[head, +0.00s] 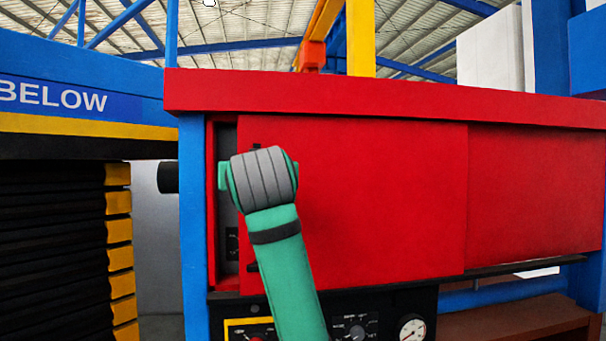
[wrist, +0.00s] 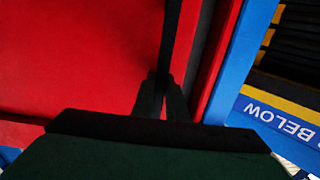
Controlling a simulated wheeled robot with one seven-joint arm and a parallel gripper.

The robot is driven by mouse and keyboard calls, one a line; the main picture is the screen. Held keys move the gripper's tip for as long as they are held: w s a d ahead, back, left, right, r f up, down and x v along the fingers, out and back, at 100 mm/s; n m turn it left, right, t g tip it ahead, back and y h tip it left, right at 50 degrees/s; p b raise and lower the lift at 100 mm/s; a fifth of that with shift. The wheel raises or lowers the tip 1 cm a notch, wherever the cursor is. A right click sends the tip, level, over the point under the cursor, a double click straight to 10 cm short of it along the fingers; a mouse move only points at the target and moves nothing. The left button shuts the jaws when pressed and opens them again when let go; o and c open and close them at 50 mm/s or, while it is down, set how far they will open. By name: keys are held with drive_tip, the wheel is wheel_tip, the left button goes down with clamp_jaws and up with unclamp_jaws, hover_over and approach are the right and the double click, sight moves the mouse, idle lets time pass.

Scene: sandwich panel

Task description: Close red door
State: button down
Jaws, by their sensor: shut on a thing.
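The red door (head: 380,200) is a flat sliding panel in a red cabinet. A narrow dark opening (head: 231,245) stands between its left edge and the cabinet's left side. A dark upright handle (wrist: 171,38) is on the door near that edge; in the head view only its ends show beside my arm. My gripper (wrist: 162,88) is shut on the door handle in the wrist view. In the head view my green and grey arm covers the gripper and most of the handle. The red door also fills the left of the wrist view (wrist: 75,55).
A blue post (head: 193,220) borders the cabinet on the left, with a stack of dark, yellow-edged layers (head: 60,240) beyond it. A black control panel (head: 385,310) with knobs and a gauge lies below. A second red panel (head: 535,190) is at right.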

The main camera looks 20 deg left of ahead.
drive_tip(key=s+a, duration=0.3)
drive_tip(key=a, duration=0.4)
drive_tip(key=shift+s, duration=0.2)
drive_tip(key=c, duration=1.8)
unclamp_jaws()
drive_tip(key=shift+a, duration=0.15)
drive_tip(key=shift+o, duration=0.2)
drive_tip(key=v, duration=1)
drive_tip(key=shift+s+d, duration=0.2)
drive_tip(key=shift+d, duration=0.15)
drive_tip(key=shift+d, duration=0.1)
